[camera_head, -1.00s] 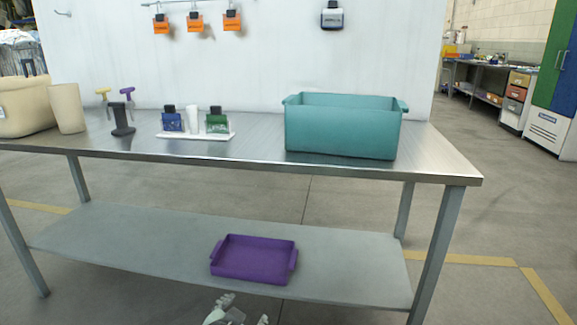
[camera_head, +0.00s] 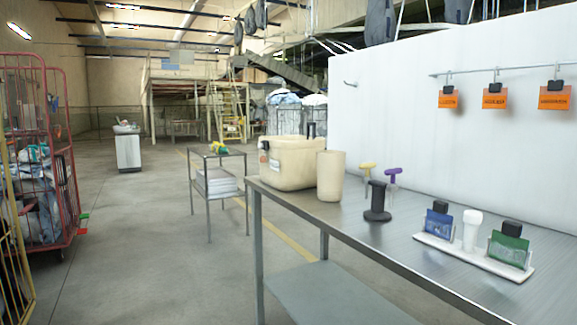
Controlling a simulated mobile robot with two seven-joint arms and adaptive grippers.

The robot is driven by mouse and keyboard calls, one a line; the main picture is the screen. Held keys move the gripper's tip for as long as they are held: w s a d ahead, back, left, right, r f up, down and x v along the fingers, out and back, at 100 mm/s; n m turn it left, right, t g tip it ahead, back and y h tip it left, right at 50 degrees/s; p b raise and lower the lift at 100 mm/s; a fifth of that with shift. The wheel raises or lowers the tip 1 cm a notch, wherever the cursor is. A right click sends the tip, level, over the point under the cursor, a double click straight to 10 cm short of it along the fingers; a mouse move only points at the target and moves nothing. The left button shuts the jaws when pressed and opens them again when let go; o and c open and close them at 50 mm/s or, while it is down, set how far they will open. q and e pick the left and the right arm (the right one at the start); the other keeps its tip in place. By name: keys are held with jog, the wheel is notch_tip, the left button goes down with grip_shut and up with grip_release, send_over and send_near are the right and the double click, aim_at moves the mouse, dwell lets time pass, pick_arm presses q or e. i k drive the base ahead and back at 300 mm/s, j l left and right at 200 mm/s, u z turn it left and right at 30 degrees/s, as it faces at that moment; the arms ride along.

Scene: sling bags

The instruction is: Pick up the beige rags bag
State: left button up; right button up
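A beige box-shaped container (camera_head: 290,163) with a white label stands on the left end of the steel table (camera_head: 345,240). I cannot tell whether it is the beige rags bag. No other thing is clearly recognisable as that bag. Neither of my grippers shows in the head view.
A beige cup (camera_head: 330,175), a black stand (camera_head: 377,203) and a white tray (camera_head: 470,255) are on the table. A small side table (camera_head: 215,160) stands beyond it. A red cage trolley (camera_head: 45,150) is at the left. The floor between is clear.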

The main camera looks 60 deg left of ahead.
aim_at(290, 165)
jog(key=u, duration=0.5)
jog(key=i+u, duration=0.1)
jog(key=u, duration=0.9)
jog(key=i+u, duration=0.1)
jog(key=u, duration=0.35)
jog(key=i, duration=0.1)
